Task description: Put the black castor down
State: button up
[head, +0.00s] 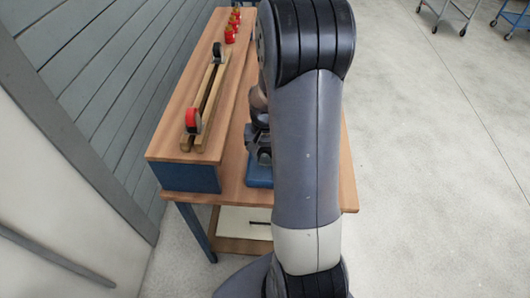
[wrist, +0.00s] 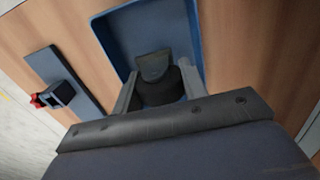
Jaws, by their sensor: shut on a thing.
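In the wrist view my gripper (wrist: 157,92) is shut on the black castor (wrist: 160,84), which sits between the two grey fingers with a dark grey flat part pointing up the picture. The castor is over or inside a blue tray (wrist: 148,27); I cannot tell whether it touches the tray floor. A blue edge, seemingly of the tray (head: 259,178), shows beside my arm on the wooden bench (head: 230,187).
A raised wooden shelf (head: 172,136) along the wall carries a wooden rail (head: 207,88) with a red wheel (head: 194,120) and a black wheel (head: 218,53). Several red items (head: 231,28) stand farther back. A dark plate with a red knob (wrist: 58,92) lies left of the tray.

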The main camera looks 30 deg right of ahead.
jog(key=shift+f, duration=0.25)
jog(key=o, duration=1.1)
notch_tip(320, 180, up, 12)
jog(key=shift+r, duration=0.15)
